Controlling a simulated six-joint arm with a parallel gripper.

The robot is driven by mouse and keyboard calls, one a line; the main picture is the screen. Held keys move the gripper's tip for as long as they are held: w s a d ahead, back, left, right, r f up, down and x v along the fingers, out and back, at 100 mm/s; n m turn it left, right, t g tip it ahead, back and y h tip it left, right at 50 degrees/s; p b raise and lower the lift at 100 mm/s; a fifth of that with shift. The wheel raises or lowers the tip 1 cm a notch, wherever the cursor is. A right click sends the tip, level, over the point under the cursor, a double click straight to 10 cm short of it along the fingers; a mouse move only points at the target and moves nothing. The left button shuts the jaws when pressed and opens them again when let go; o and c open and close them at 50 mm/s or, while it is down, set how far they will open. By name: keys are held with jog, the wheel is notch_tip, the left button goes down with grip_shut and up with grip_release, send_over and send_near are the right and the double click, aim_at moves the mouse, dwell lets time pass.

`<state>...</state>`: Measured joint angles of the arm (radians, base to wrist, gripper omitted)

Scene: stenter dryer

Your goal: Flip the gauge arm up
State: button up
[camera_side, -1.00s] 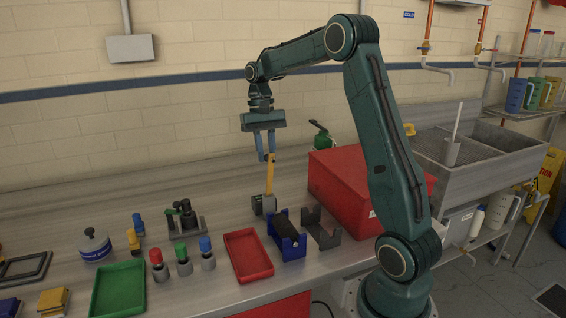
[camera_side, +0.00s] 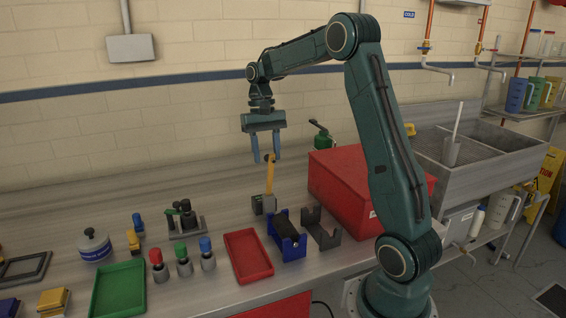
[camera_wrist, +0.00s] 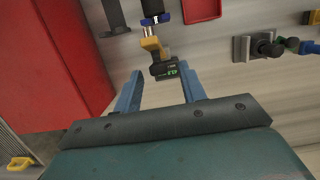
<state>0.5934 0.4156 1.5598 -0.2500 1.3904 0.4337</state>
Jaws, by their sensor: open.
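The gauge arm (camera_side: 269,174) is a yellow bar standing nearly upright from a small grey block (camera_side: 264,204) on the bench in the side view. In the wrist view a yellow part (camera_wrist: 152,45) appears beside a dark block with green markings (camera_wrist: 166,71). My gripper (camera_side: 267,158) is open and empty, with its blue fingers pointing down around the height of the bar's top. In the wrist view my gripper (camera_wrist: 158,68) has its fingertips on either side of the dark block. I cannot tell whether a finger touches the bar.
A blue cradle (camera_side: 288,245) with a black roll and a dark grey bracket (camera_side: 321,230) stand in front. A large red box (camera_side: 345,178) is close on the right. A red tray (camera_side: 248,255) lies front left. Bench behind the gauge is clear.

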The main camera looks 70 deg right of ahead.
jog(key=s+a, duration=0.3)
jog(key=shift+s+a+f, duration=0.2)
jog(key=shift+a+f, duration=0.05)
jog(key=t+h, duration=0.2)
send_near(273, 158)
notch_tip(273, 158, up, 2)
jog(key=s+a, duration=0.2)
jog(key=s+a+f+n+t, duration=0.2)
jog(key=s+a+f+n, duration=0.1)
jog(key=s+a, duration=0.3)
jog(key=s+a+f+n+t, duration=0.3)
jog(key=s+a+n, duration=0.3)
jog(key=a, duration=0.4)
jog(key=shift+s+a+f, duration=0.15)
jog(key=shift+s+f, duration=0.25)
jog(key=shift+s, duration=0.2)
dwell(1.2)
dwell(0.8)
